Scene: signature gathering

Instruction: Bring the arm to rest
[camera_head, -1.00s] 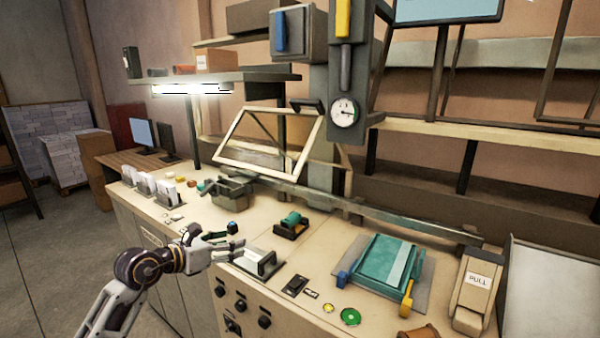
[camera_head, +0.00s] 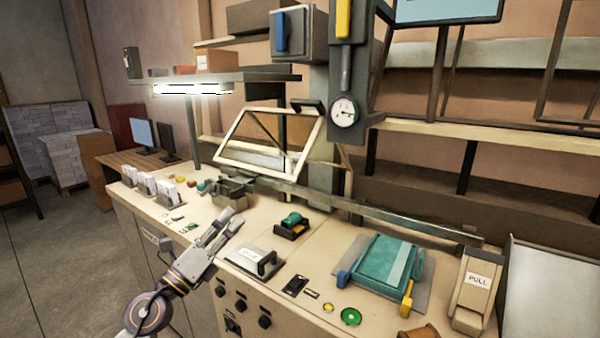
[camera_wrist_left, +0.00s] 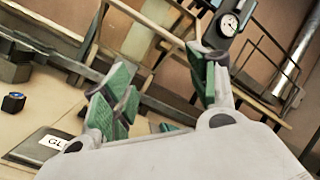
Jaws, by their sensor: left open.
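My left gripper (camera_head: 228,227) is open and empty. It points up and away over the front left part of the bench, left of the white labelled plate with a handle (camera_head: 254,262). In the left wrist view its two green-padded fingers (camera_wrist_left: 165,100) stand wide apart with nothing between them. The plate shows below the fingers at the lower left of that view (camera_wrist_left: 45,146). My right gripper is not in view.
A grey open bin (camera_head: 233,190) stands just behind the gripper. A green-handled stamp (camera_head: 292,222) sits to its right. A teal press block (camera_head: 380,266) and a PULL dispenser (camera_head: 474,290) stand farther right. A slanted wooden frame (camera_head: 268,140) rises behind.

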